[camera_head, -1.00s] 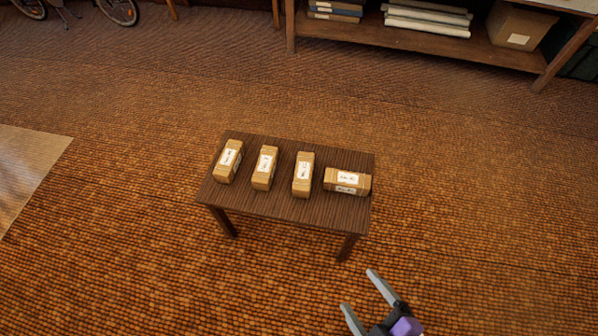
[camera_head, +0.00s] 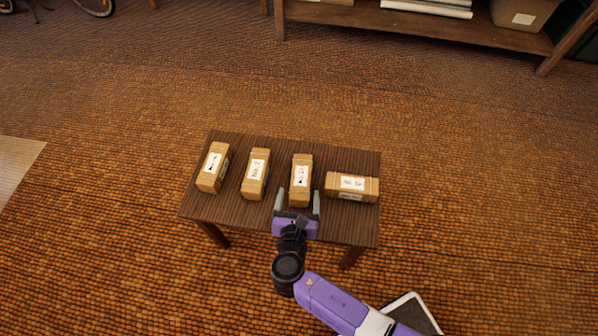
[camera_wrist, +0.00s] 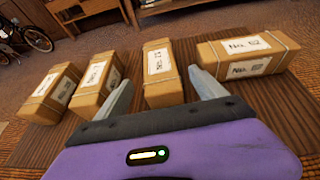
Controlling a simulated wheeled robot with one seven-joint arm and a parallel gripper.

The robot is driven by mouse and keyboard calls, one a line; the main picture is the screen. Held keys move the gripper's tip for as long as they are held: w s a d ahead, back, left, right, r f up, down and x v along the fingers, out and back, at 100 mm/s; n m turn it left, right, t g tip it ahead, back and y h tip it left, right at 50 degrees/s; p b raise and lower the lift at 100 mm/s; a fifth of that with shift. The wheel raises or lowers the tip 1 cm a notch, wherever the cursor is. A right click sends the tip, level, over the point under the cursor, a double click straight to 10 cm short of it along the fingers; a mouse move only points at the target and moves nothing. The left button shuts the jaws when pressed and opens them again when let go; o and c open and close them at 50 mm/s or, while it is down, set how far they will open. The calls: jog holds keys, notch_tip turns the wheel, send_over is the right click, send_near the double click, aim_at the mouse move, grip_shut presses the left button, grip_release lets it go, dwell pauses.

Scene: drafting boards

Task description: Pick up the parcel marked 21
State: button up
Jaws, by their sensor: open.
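Several small tan parcels tied with string, with white labels, lie in a row on a low dark slatted table (camera_head: 335,225). The third parcel from the left (camera_head: 301,170) points lengthwise toward me; in the wrist view (camera_wrist: 164,94) its label is too small to read surely. My gripper (camera_head: 298,192) is open, its grey fingers on either side of this parcel's near end; contact cannot be told. The first parcel (camera_head: 212,167) and second parcel (camera_head: 255,174) lie to the left, numbers unclear. The right parcel (camera_head: 351,187) lies crosswise, its number perhaps 52 or 62.
Gaps of bare tabletop separate the parcels. A wooden shelf (camera_head: 420,27) with rolls and a box stands at the back. A bicycle (camera_wrist: 28,38) is at the far left.

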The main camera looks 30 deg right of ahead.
aim_at(300, 180)
jog(key=shift+w+d, duration=0.2)
jog(key=shift+w, duration=0.25)
jog(key=b+x, duration=0.2)
jog(key=x, duration=0.5)
jog(key=shift+w+d, duration=0.25)
jog(key=shift+r, duration=0.1)
grip_shut()
